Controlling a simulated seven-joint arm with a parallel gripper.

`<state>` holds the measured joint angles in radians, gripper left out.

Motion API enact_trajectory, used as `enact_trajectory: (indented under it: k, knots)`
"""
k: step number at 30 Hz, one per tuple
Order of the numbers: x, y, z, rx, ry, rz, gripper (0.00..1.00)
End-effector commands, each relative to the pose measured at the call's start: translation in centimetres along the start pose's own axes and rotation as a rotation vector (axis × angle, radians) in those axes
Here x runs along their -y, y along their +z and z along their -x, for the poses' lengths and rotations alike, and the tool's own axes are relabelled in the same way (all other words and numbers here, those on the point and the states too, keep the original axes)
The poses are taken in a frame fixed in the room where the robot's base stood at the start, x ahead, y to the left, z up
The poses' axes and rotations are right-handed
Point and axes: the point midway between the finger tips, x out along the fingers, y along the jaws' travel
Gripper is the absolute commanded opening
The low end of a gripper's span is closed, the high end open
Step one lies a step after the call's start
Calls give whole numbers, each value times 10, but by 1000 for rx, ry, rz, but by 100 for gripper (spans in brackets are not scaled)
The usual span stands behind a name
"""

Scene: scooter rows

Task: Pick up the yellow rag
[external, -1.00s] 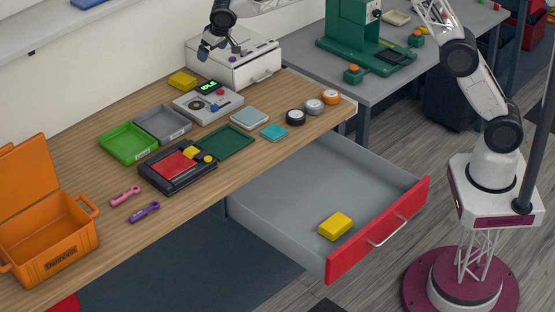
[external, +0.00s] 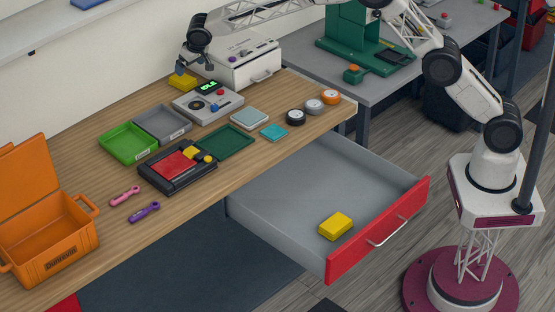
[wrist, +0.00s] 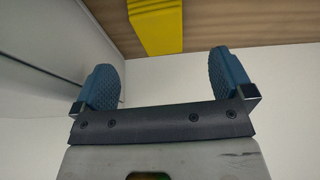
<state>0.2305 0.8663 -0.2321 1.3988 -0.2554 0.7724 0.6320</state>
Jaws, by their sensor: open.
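A small yellow block-shaped thing (external: 183,81) lies on the wooden bench near the wall, left of the white box. It also shows at the top of the wrist view (wrist: 155,25), cut off by the frame edge. A second yellow block-shaped thing (external: 336,226) lies in the open drawer. I cannot tell for sure which of the two is the rag. My gripper (external: 194,68) is just above the yellow thing on the bench, apart from it. In the wrist view its blue fingers (wrist: 165,78) are spread with nothing between them.
The white box (external: 247,62) stands close right of my gripper, and the wall is behind. A grey device with a green display (external: 208,103) lies in front. Green (external: 128,143) and grey (external: 163,124) trays are nearer. The drawer (external: 290,195) stands open.

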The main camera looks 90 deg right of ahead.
Motion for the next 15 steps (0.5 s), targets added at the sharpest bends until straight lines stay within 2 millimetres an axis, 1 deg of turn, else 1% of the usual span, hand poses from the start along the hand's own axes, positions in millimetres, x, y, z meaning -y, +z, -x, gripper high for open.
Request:
enact_trajectory:
  k: [5, 15]
  knots:
    - [0, 0, -2, 1, 0, 0, 99]
    - [0, 0, -23, 1, 0, 0, 99]
